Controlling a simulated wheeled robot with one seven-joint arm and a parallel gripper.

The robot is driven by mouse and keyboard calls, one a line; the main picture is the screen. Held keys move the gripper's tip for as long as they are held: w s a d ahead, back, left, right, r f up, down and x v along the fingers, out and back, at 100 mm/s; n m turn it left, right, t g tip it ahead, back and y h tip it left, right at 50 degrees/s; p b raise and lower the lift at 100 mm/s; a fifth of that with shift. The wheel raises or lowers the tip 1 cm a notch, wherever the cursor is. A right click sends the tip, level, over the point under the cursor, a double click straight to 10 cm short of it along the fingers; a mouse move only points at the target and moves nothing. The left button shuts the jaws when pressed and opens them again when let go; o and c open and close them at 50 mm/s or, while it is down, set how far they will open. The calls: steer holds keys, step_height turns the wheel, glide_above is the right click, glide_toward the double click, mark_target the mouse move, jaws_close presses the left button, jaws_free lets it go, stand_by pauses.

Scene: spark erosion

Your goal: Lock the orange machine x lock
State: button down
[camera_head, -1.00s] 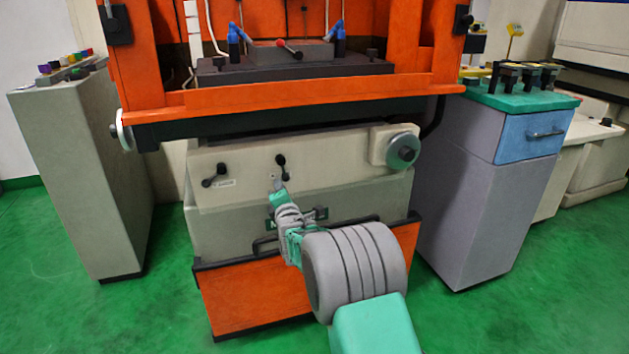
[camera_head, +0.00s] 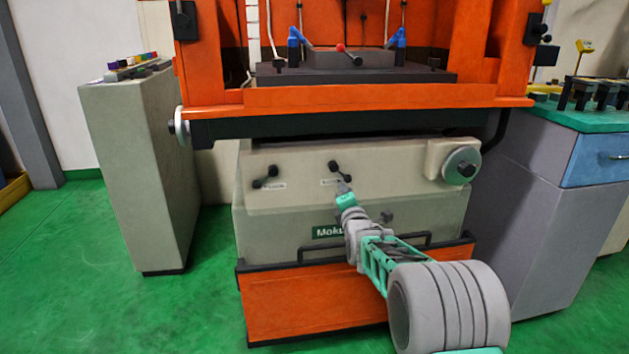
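The orange machine (camera_head: 375,97) has a beige front panel with two black lever handles. The left lever (camera_head: 265,177) slants from upper right to lower left. The right lever (camera_head: 340,172) slants from upper left to lower right. Each has a small label that is too small to read, so I cannot tell which is the x lock. My gripper (camera_head: 344,187) is at the lower end of the right lever, in front of the panel. It seems to touch or nearly touch that lever. Its fingers are too small to show whether they are open or shut.
A round handwheel (camera_head: 461,165) sits at the panel's right. A black rail handle (camera_head: 408,243) juts out below, near my arm. A beige console (camera_head: 140,185) stands left and a grey cabinet with a green top (camera_head: 535,200) stands right. Green floor is free between console and machine.

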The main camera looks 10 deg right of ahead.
steer(key=shift+d+r, duration=0.25)
steer(key=shift+d, duration=0.1)
step_height(320, 180, down, 5)
steer(key=a+b, duration=0.3)
steer(key=b, duration=0.1)
steer(key=s+p, duration=0.4)
steer(key=s, duration=0.6)
steer(key=shift+s+r+p, duration=0.3)
steer(key=shift+s+r, duration=0.05)
